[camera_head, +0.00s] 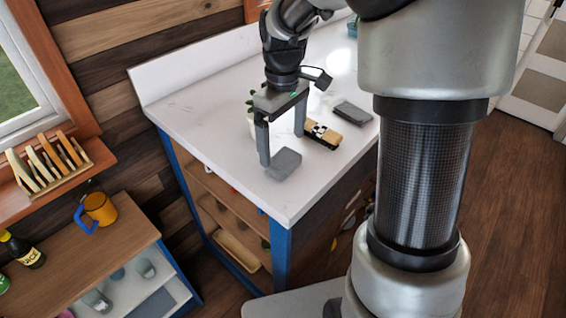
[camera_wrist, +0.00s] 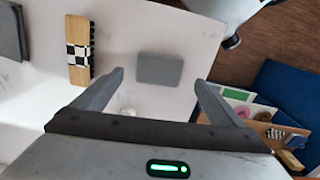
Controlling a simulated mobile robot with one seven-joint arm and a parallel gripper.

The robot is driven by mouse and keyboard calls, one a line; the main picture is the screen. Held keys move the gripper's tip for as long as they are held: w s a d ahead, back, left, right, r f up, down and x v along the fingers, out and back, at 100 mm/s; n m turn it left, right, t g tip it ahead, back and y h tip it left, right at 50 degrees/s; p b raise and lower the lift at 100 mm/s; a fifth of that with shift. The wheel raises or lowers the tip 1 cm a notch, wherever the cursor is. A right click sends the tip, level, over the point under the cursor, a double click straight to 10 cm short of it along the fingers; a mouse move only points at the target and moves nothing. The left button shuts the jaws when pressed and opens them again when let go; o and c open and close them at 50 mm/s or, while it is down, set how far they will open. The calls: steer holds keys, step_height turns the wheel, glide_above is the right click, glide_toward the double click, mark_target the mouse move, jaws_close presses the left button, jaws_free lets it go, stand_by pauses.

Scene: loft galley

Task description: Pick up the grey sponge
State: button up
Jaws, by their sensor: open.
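The grey sponge (camera_head: 284,164), a flat rounded block, lies on the white counter near its front corner. It also shows in the wrist view (camera_wrist: 160,69), just beyond the fingertips and between their lines. My gripper (camera_head: 283,150) is over the counter, pointing down, its fingers spread and empty. In the wrist view my gripper (camera_wrist: 159,78) has one finger on each side of the sponge's width, with the sponge apart from both. How high the tips are above the counter is hard to tell.
A wooden brush (camera_head: 322,134) with a checkered band lies behind the sponge, and a dark grey flat block (camera_head: 353,113) lies farther back. A potted plant (camera_head: 251,121) is partly hidden behind my gripper. The white counter (camera_head: 200,110) is bare left of it.

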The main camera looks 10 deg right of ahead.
mark_target(283, 159)
step_height(283, 159, down, 4)
steer(key=shift+f, duration=0.2)
steer(key=shift+w, duration=0.1)
steer(key=c, duration=1.1)
steer(key=shift+c, duration=0.2)
steer(key=shift+r, duration=0.15)
step_height(283, 159, up, 10)
steer(key=shift+o, duration=1.1)
steer(key=shift+c, duration=0.5)
